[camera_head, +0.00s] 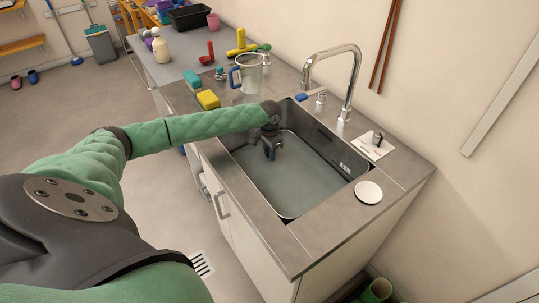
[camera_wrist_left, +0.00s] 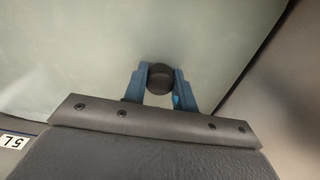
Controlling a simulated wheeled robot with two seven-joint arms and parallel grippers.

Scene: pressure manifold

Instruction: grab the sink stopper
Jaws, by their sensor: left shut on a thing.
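The sink stopper shows in the left wrist view as a dark round piece (camera_wrist_left: 160,77) between two blue fingers. My left gripper (camera_wrist_left: 161,85) is shut on it. In the head view my left gripper (camera_head: 270,150) is inside the sink basin (camera_head: 310,192), near its far left part, pointing down. The stopper is hidden there by the gripper. I cannot tell whether the stopper touches the basin floor. My right gripper is not in view.
A chrome faucet (camera_head: 340,75) arches behind the sink. A white round dish (camera_head: 368,192) sits on the right counter edge. A clear jug with a blue handle (camera_head: 249,73), a yellow sponge (camera_head: 208,99) and a blue piece (camera_head: 301,97) stand around the basin.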

